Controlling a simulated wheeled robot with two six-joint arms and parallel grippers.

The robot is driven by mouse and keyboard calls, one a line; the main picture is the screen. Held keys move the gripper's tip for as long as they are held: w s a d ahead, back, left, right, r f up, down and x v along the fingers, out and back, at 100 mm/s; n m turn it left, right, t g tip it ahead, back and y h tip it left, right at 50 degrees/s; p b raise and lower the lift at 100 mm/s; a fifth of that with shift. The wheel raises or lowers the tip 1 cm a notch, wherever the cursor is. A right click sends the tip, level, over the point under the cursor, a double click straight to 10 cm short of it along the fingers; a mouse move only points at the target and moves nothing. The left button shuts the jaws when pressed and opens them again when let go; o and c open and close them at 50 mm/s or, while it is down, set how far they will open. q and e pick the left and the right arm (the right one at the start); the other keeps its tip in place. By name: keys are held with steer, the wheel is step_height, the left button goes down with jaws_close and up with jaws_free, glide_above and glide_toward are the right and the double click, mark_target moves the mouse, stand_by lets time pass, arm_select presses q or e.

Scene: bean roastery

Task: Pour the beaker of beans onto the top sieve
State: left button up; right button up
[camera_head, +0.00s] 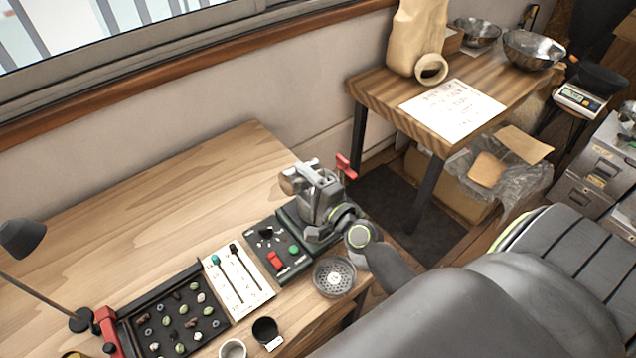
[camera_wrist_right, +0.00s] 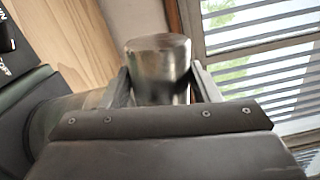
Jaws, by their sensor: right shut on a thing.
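My right gripper (camera_head: 306,182) is above the black equipment near the table's right end. It is shut on a metal beaker (camera_head: 291,181), a shiny steel cylinder. In the right wrist view the beaker (camera_wrist_right: 158,68) sits between the two fingers; I cannot see beans in it, and its exact tilt is unclear. A round perforated metal dish, which looks like the sieve (camera_head: 334,275), is at the table's front edge, below and to the right of the gripper. I cannot tell whether other sieves are under it. My left gripper is not in view.
A white slider panel (camera_head: 237,283), a black bean tray (camera_head: 178,318), a dark cup (camera_head: 265,330) and a lamp (camera_head: 22,238) are farther left. The table's back left (camera_head: 170,190) is clear.

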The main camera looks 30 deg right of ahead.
steer(key=shift+d+r+m+p, duration=0.25)
steer(key=shift+d+r+m, duration=0.15)
steer(key=shift+m, duration=0.5)
steer(key=shift+d+r+m+p, duration=0.25)
steer(key=shift+d+m, duration=0.1)
steer(key=shift+m, duration=0.55)
stand_by(3.6)
